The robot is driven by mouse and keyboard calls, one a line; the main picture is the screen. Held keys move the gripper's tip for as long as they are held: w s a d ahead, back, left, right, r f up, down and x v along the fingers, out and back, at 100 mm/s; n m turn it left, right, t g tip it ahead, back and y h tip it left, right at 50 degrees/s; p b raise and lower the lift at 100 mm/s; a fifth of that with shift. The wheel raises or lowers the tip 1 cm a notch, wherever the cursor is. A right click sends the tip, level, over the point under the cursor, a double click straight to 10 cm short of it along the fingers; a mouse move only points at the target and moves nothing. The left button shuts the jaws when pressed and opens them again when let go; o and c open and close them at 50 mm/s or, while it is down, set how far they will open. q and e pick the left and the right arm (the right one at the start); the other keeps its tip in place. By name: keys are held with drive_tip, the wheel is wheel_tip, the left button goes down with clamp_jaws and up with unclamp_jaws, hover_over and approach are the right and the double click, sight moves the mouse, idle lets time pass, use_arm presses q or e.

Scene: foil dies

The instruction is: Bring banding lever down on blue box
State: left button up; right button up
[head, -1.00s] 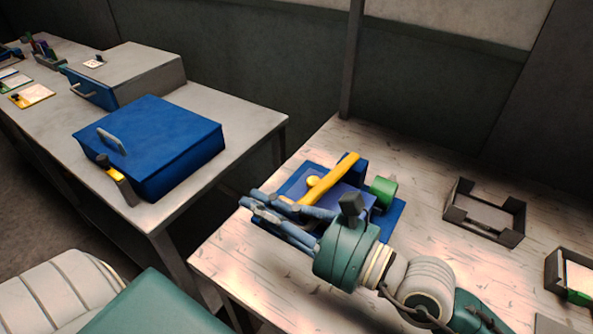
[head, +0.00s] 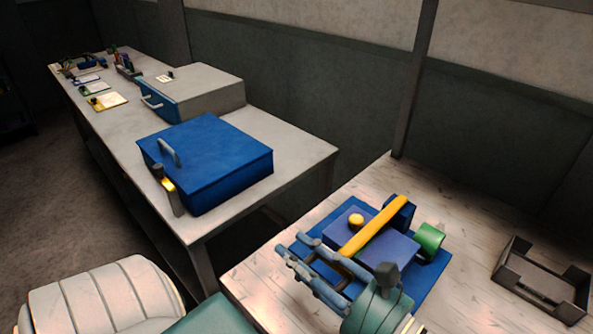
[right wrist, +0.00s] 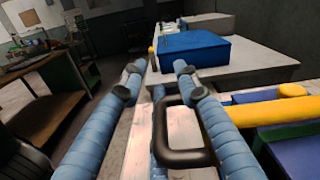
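The banding lever is a yellow bar (head: 377,224) lying slantwise above a blue-violet box (head: 393,250) on a blue base plate (head: 325,212). A round yellow knob (head: 356,220) shows beside the bar. In the right wrist view the yellow bar (right wrist: 278,111) and knob (right wrist: 293,90) are at the right. My right gripper (head: 291,243) is open on the left, near side of this device; its blue-wrapped fingers (right wrist: 158,70) stand apart. A dark loop handle (right wrist: 182,157) shows between and beside them; I cannot tell whether they touch it. My left gripper is not in view.
A green roll (head: 430,236) sits at the device's right end. A dark open tray (head: 510,262) stands further right on the pale wooden table. Another table at left holds a large blue lidded case (head: 215,150) and a grey-topped case (head: 205,85).

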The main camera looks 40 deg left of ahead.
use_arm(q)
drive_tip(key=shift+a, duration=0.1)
use_arm(e)
drive_tip(key=shift+w+d+r, duration=0.1)
drive_tip(key=shift+r, duration=0.1)
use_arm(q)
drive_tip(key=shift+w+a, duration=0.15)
use_arm(e)
drive_tip(key=d, duration=1.2)
drive_tip(key=shift+f, duration=0.1)
